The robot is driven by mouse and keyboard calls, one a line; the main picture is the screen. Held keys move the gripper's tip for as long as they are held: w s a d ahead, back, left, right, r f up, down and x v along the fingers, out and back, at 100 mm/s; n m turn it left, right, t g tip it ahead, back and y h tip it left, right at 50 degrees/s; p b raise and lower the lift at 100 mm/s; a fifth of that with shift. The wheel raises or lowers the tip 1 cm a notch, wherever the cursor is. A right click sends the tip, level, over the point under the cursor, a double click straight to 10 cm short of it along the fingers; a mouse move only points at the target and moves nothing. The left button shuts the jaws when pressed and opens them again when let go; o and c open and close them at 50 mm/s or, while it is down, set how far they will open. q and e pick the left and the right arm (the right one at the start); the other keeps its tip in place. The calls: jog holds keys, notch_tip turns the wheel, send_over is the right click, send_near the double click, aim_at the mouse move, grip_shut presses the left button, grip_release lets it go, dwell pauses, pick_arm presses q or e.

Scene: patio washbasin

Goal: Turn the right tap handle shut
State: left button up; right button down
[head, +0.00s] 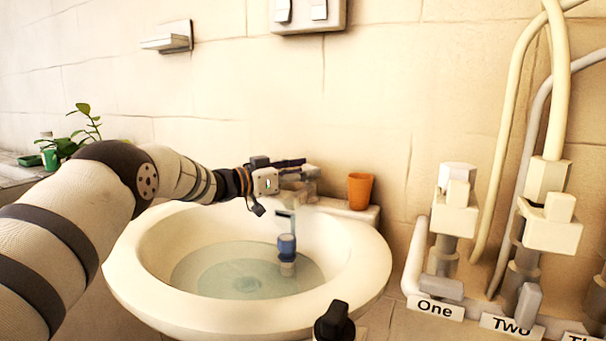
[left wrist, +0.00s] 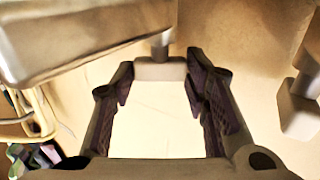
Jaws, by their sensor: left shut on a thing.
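The tap (head: 309,183) stands at the back rim of the white basin (head: 125,262), partly hidden by my left gripper in the head view. My left gripper (head: 292,166) reaches it from the left. In the left wrist view, its two dark fingers (left wrist: 160,74) are on either side of a small pale block-shaped tap handle (left wrist: 160,71) and shut on it. A second pale handle (left wrist: 299,112) stands apart at the right of that view. Which of the two is the right handle is hard to tell. My right gripper is not in view.
Water (head: 215,272) lies in the basin, with a blue upright item (head: 287,247) in it. An orange cup (head: 360,191) stands on the back ledge, right of the tap. Pale valves and hoses (head: 455,205) stand at the right. A plant (head: 85,130) is at the left.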

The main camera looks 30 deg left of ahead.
pick_arm(q)
jog(key=o, duration=1.1)
jog(key=shift+o, duration=0.2)
jog(key=v, duration=1.2)
